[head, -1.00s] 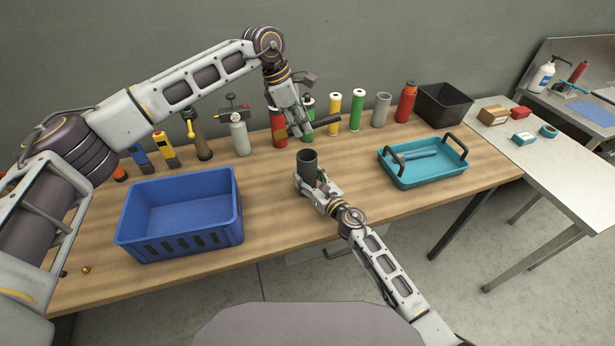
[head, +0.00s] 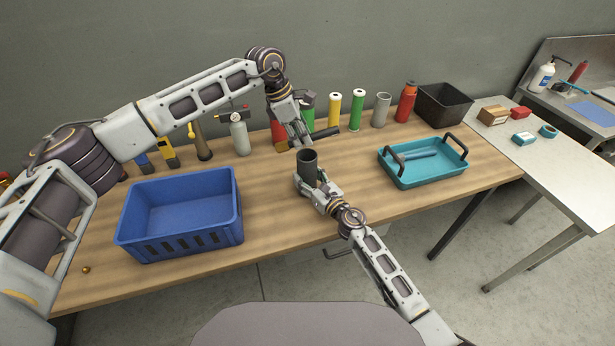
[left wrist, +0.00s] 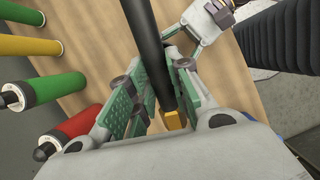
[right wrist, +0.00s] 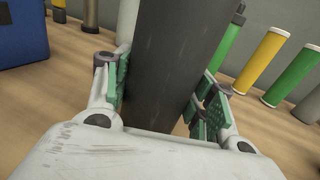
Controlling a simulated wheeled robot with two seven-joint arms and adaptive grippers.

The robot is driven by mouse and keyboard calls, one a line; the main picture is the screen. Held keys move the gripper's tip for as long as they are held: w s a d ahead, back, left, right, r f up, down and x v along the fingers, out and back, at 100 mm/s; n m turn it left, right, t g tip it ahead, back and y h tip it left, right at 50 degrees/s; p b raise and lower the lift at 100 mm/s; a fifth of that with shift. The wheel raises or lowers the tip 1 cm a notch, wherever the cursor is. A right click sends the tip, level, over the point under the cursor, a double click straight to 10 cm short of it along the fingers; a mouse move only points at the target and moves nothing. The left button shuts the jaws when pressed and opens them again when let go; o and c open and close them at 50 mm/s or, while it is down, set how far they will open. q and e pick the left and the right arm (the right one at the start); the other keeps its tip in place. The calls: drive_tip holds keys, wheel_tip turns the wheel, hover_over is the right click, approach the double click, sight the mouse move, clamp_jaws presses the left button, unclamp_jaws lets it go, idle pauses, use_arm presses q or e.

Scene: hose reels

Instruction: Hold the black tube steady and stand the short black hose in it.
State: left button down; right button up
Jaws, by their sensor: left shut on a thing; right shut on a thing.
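The black tube (head: 307,164) stands upright with its open mouth up, near the middle of the table. My right gripper (head: 311,183) is shut around it; the right wrist view shows the tube (right wrist: 172,55) between the fingers. My left gripper (head: 303,138) is shut on the short black hose (head: 328,133), just behind and above the tube's mouth. The hose lies nearly level, pointing right, apart from the tube. In the left wrist view the hose (left wrist: 150,45) passes between the finger pads, with a yellow end near the palm.
A blue crate (head: 180,240) stands at left and a teal tray (head: 425,176) at right. Behind the grippers are a yellow cylinder (head: 333,110), a green cylinder (head: 357,110), a grey cylinder (head: 381,110) and a red bottle (head: 406,104).

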use_arm(q)
drive_tip(key=shift+f, duration=1.15)
drive_tip(key=c, duration=1.2)
unclamp_jaws()
drive_tip(key=v, duration=1.2)
